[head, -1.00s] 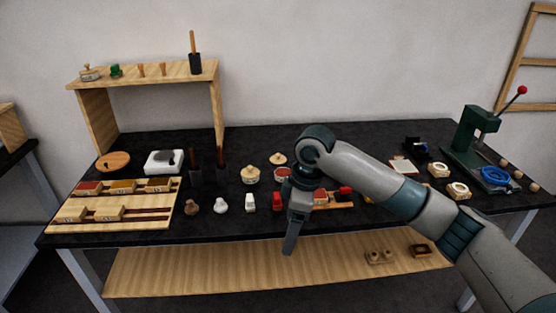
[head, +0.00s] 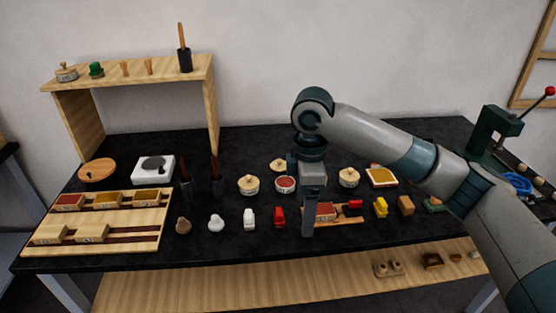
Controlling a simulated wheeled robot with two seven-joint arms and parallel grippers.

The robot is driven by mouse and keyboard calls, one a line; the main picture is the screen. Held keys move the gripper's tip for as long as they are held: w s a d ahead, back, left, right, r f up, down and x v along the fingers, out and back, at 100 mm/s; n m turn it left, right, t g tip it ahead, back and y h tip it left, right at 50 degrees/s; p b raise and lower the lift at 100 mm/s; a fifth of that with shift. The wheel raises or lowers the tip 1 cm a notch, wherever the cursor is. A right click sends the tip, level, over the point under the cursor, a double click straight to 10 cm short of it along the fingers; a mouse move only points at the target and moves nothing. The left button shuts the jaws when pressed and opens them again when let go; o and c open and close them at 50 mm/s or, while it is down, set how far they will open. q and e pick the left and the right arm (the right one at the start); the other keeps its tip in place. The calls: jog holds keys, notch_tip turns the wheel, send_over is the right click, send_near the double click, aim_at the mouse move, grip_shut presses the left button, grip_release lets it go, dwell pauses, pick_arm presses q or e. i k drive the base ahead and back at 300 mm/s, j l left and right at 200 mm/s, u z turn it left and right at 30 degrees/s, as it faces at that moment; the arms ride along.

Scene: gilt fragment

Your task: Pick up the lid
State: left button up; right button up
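A pale wooden lid with a knob (head: 279,165) lies on the dark table, just behind a small open pot with red contents (head: 285,184). Two similar pots have knobbed lids on: one to the left (head: 249,184) and one to the right (head: 349,177). My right gripper (head: 308,228) points down in front of and to the right of the loose lid, apart from it. Its fingers are seen edge-on, so its opening is hidden. It partly covers a small wooden tray with red pieces (head: 348,218). My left gripper is out of view.
A wooden rack (head: 90,240) with small boxes lies at the left. A raised wooden shelf (head: 130,77) stands behind it. Small white, red, yellow and brown pieces line the front. A green press (head: 497,130) stands at the right.

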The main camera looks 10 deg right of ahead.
aim_at(279, 165)
jog(key=i, duration=1.45)
